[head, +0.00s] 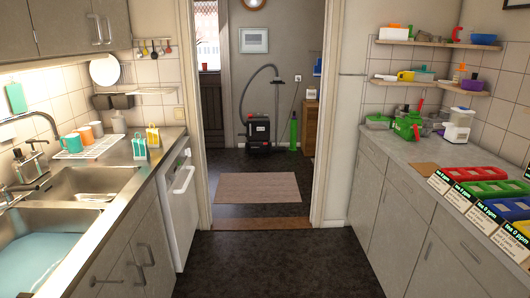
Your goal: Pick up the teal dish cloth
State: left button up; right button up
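A small teal rectangular piece (15,97) shows against the tiled wall at the far left, above the sink and below the cabinets. It may be the teal dish cloth, but at this size I cannot tell whether it is cloth or how it is held there. No other teal cloth is clear in the head view. Neither of my grippers is in view.
A double sink (92,184) with bluish water in its near basin and a curved tap is at the left. A white dishwasher door (180,215) stands slightly proud. The right counter (400,151) holds coloured bins (474,173). The dark floor between is clear to the doorway mat (258,188).

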aim_at(141, 151)
jog(key=i+l+u, duration=0.1)
jog(key=i, duration=0.45)
jog(key=i+l+u, duration=0.1)
jog(key=i, duration=0.45)
jog(key=i+l+u, duration=0.1)
jog(key=i+u, duration=0.15)
jog(key=u, duration=0.2)
jog(key=i+l+u, duration=0.2)
jog(key=u, duration=0.25)
jog(key=i+l+u, duration=0.3)
jog(key=u, duration=0.15)
jog(key=i+l+u, duration=0.15)
jog(key=l+u, duration=0.3)
jog(key=j, duration=0.1)
